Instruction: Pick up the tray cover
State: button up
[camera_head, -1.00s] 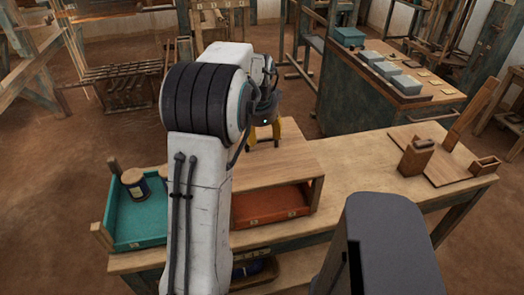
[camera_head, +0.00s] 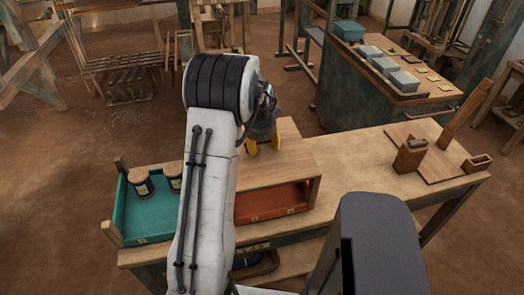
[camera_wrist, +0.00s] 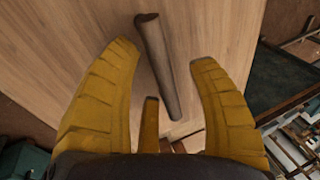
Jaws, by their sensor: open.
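The tray cover, a flat light-wood panel (camera_head: 285,162), lies over a wooden unit on the bench, above a red tray (camera_head: 270,203). In the wrist view the cover (camera_wrist: 60,40) fills much of the picture. A darker wooden bar handle (camera_wrist: 157,65) stands out on it. My gripper (camera_wrist: 162,52) is open, with its yellow fingers on either side of the handle in the picture. I cannot tell whether they touch it or hover above. In the head view my gripper (camera_head: 264,146) is over the cover's far part, and my arm hides the cover's left side and handle.
A teal tray (camera_head: 143,215) with two dark jars (camera_head: 140,181) is left of my arm. The bench top (camera_head: 362,165) right of the cover is mostly clear, up to a wooden board with a block (camera_head: 410,156). A second bench with grey blocks (camera_head: 404,81) stands behind.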

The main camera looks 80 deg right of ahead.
jog(key=shift+c, duration=0.2)
grip_shut()
jog(key=shift+r, duration=0.15)
dwell(0.3)
notch_tip(320, 180, up, 5)
jog(key=shift+d+r+b, duration=0.1)
jog(key=shift+b, duration=0.45)
jog(key=shift+r+b, duration=1.4)
jog(key=shift+r, duration=0.75)
jog(key=shift+w+r, duration=0.1)
jog(key=shift+r, duration=0.1)
